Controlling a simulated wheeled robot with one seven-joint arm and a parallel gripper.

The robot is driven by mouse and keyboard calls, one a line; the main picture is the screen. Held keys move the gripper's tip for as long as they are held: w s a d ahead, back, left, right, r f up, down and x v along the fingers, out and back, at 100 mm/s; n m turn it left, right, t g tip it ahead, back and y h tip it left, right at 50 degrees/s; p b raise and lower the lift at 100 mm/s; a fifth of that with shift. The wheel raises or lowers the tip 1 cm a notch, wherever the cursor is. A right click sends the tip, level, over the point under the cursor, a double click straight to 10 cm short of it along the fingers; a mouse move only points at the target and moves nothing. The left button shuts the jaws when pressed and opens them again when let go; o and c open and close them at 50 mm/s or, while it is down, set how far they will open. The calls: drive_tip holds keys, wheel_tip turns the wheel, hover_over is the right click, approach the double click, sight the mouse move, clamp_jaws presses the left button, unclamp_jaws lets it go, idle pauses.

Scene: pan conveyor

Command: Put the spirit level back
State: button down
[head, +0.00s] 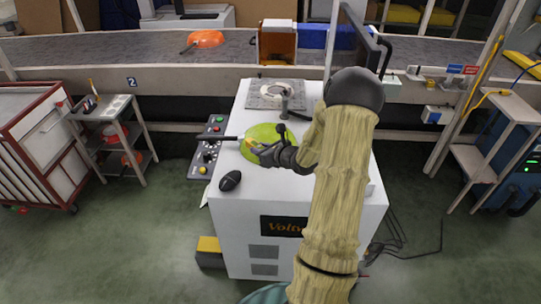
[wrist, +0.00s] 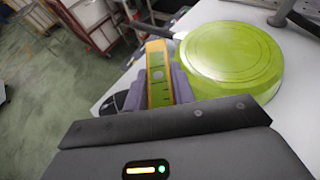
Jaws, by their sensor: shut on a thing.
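In the head view my gripper (head: 268,153) is over the near edge of a green pan (head: 263,134), and a small yellow part of the level (head: 248,144) shows there. The pan also fills the right of the wrist view (wrist: 230,55), beside the level. Whether the level touches the pan is unclear.
The pan lies on a white machine top (head: 232,205) with a black mouse (head: 230,181) at its left. A button panel (head: 208,145) is left of it. A screen (head: 353,45) stands behind my arm. A conveyor (head: 120,50) with an orange pan (head: 206,38) runs behind. A small shelf stand (head: 110,125) is at left.

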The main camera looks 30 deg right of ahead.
drive_tip(key=shift+s+d, duration=0.1)
hover_over(262, 175)
wheel_tip(262, 175, down, 6)
drive_tip(key=shift+r, duration=0.1)
idle(0.4)
drive_tip(key=shift+f, duration=2.1)
drive_tip(key=shift+f, duration=0.1)
drive_tip(key=c, duration=1.2)
unclamp_jaws()
drive_tip(key=shift+o, duration=0.2)
